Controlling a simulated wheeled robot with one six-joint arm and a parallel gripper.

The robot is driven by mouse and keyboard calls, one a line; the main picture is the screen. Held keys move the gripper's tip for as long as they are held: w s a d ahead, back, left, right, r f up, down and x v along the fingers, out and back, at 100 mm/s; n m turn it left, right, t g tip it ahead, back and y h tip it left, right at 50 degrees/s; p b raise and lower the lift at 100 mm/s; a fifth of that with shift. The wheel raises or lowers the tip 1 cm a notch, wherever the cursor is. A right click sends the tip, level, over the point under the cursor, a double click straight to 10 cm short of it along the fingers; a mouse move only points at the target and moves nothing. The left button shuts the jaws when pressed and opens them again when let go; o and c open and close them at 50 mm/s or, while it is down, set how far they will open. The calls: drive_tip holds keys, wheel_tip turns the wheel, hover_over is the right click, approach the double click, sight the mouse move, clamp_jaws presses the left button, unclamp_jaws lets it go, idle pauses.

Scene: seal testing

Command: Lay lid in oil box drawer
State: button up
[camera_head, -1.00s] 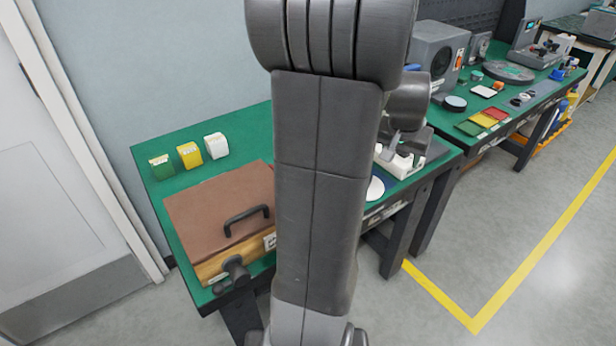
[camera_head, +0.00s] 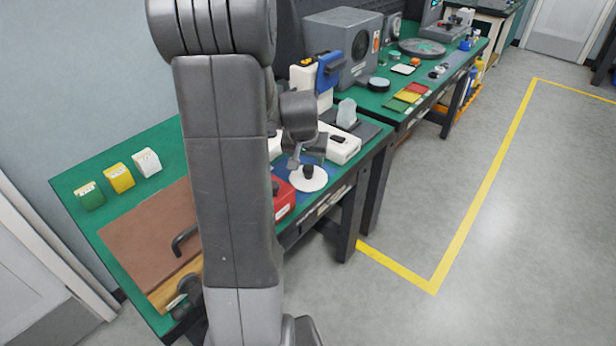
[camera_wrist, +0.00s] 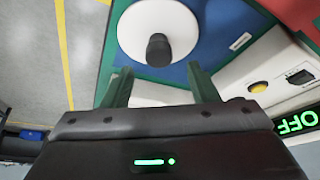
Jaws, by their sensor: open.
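The lid, a white disc with a black knob (camera_wrist: 158,48), lies on a blue mat (camera_wrist: 185,62) on the green bench. In the head view the lid (camera_head: 299,184) is just below my gripper (camera_head: 306,160). In the wrist view my gripper (camera_wrist: 158,72) is open, its two green fingers apart. The knob is ahead of the gap between them, and nothing is held. I cannot make out an open oil box drawer. A white machine (camera_wrist: 262,85) with a yellow button and an "OFF" display is beside the mat.
A red box (camera_head: 283,200) is close to the lid's left. A brown-topped wooden box (camera_head: 150,235) with a handle is partly hidden by my arm. Green, yellow and white blocks (camera_head: 119,178) stand behind it. The floor in front is clear.

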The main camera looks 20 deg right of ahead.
sight(308, 167)
drive_tip(key=shift+x, duration=2.35)
drive_tip(key=shift+s+f, duration=0.1)
drive_tip(key=shift+s, duration=0.1)
drive_tip(key=shift+c, duration=0.4)
clamp_jaws()
